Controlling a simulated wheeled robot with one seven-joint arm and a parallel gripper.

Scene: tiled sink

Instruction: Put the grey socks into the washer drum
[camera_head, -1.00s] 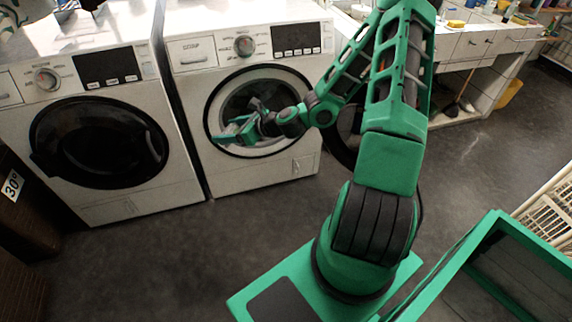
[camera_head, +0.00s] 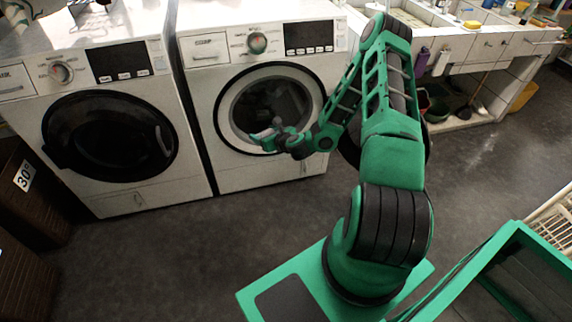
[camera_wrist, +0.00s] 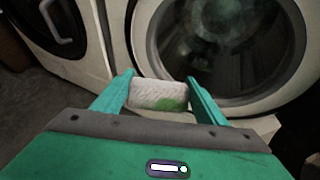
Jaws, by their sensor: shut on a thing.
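The grey socks (camera_wrist: 158,94) are a pale grey bundle with a green patch, seen in the wrist view. My gripper (camera_wrist: 160,80) is shut on them, one finger at each side. In the head view my gripper (camera_head: 263,137) is in front of the lower part of the right washer's round opening; the socks are too small to make out there. The washer drum (camera_head: 272,103) is dark inside a pale ring, and it also shows beyond the socks in the wrist view (camera_wrist: 225,35). The right washer's door (camera_head: 346,145) appears swung open to the right, mostly hidden behind my arm.
A second washer (camera_head: 110,135) with its dark door shut stands close on the left. Dark woven baskets (camera_head: 28,195) stand at the far left. A tiled sink counter (camera_head: 480,45) is at the back right. Grey floor (camera_head: 170,255) is clear before the washers.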

